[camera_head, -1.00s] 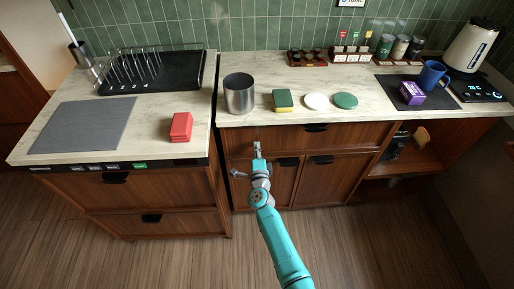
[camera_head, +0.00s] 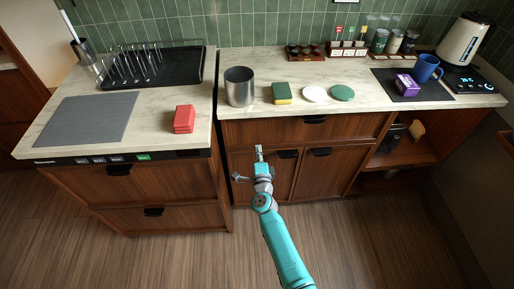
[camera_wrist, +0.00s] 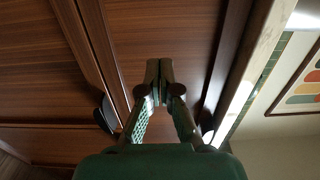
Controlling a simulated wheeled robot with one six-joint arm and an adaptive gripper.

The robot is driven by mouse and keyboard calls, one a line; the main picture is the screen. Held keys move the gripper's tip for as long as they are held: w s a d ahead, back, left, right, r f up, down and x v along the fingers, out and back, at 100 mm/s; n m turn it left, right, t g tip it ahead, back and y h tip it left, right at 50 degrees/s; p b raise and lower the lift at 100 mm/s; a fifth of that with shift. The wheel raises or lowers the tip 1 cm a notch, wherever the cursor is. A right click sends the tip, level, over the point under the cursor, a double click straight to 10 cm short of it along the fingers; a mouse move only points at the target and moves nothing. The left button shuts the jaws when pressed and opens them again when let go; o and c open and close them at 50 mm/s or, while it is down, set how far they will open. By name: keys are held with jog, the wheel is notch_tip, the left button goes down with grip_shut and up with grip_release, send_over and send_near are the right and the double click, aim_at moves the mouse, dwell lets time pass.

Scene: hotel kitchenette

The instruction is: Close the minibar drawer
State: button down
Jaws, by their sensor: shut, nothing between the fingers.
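My gripper (camera_head: 259,148) is shut and empty in front of the middle cabinet, by the lower left part of its wide wooden drawer (camera_head: 270,132). This drawer has a dark handle (camera_head: 314,119) under the countertop and looks shut or nearly so. No label shows which drawer is the minibar's. In the wrist view, the closed fingertips (camera_wrist: 159,68) point at a wooden front (camera_wrist: 185,30); I cannot tell whether they touch it. A dark handle (camera_wrist: 207,126) shows to their right there. The left unit has an upper drawer (camera_head: 130,190) and a lower drawer (camera_head: 165,217), both seemingly closed.
Cabinet doors (camera_head: 318,175) lie below the wide drawer, and an open shelf (camera_head: 390,158) is at right. A metal canister (camera_head: 239,88), a sponge (camera_head: 281,93) and discs stand on the counter above. The left unit (camera_head: 200,165) juts forward. The floor (camera_head: 370,240) is clear.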

jog(key=s, duration=0.8)
jog(key=shift+s, duration=0.25)
jog(key=s+d+n, duration=0.3)
jog(key=s+d, duration=0.1)
jog(key=s, duration=0.6)
jog(key=s+d+n, duration=0.3)
jog(key=s, duration=0.6)
jog(key=s+d+n, duration=0.3)
jog(key=s+d, duration=0.1)
jog(key=s, duration=0.6)
jog(key=s+d+r+n+g, duration=0.1)
jog(key=s+r+n, duration=0.3)
jog(key=s, duration=0.6)
jog(key=s+r+n+g, duration=0.2)
jog(key=s+r+n, duration=0.3)
jog(key=s+r, duration=0.4)
jog(key=shift+s+d+r, duration=0.2)
jog(key=shift+s+d, duration=0.2)
jog(key=shift+s, duration=0.8)
